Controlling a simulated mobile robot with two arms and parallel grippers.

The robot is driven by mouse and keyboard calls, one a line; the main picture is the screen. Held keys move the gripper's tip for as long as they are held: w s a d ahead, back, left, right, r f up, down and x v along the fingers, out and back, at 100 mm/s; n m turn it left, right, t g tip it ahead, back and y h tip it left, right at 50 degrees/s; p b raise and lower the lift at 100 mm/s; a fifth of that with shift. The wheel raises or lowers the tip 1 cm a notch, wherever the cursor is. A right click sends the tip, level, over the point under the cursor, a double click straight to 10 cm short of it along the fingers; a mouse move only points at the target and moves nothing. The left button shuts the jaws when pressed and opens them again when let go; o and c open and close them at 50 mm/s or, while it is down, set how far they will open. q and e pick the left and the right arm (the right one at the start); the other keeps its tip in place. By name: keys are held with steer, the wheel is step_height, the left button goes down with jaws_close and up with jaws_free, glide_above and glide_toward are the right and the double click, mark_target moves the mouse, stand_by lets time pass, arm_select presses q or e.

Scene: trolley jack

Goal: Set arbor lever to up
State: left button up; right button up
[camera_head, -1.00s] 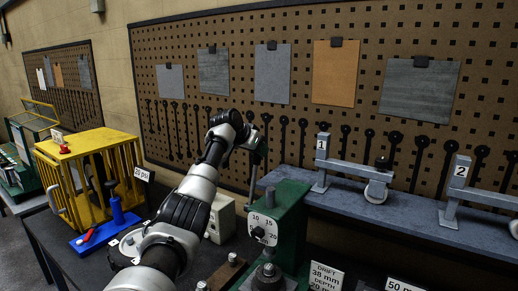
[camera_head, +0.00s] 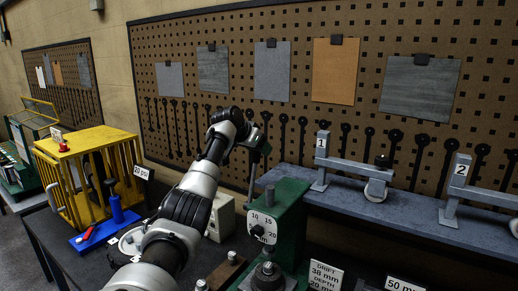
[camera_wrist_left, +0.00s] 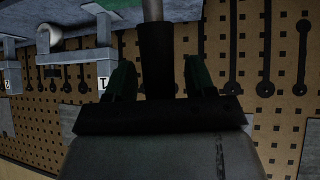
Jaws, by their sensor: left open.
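The green arbor press (camera_head: 290,215) stands in the middle front of the head view, with a white dial on its face. A thin dark rod, which looks like its lever (camera_head: 252,180), rises behind the press up to my left gripper (camera_head: 257,148). In the left wrist view the lever shows as a grey rod (camera_wrist_left: 152,10) with a black grip (camera_wrist_left: 156,55). The open fingers of my left gripper (camera_wrist_left: 158,78) stand on both sides of the black grip, with gaps visible. The lever's pivot is hidden. My right gripper is not in view.
A yellow cage (camera_head: 92,175) with a blue-handled tool stands at the left. A grey shelf (camera_head: 400,215) with numbered caster brackets lies to the right of the press. A cream box (camera_head: 221,216) sits behind my arm. A pegboard (camera_head: 300,120) closes off the back.

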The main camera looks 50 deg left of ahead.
arm_select(q)
steer(key=shift+s+r, duration=0.15)
steer(key=shift+s, duration=0.15)
steer(key=b+v, duration=0.4)
steer(key=v, duration=0.6)
steer(key=shift+b, duration=0.3)
steer(key=shift+w, duration=0.1)
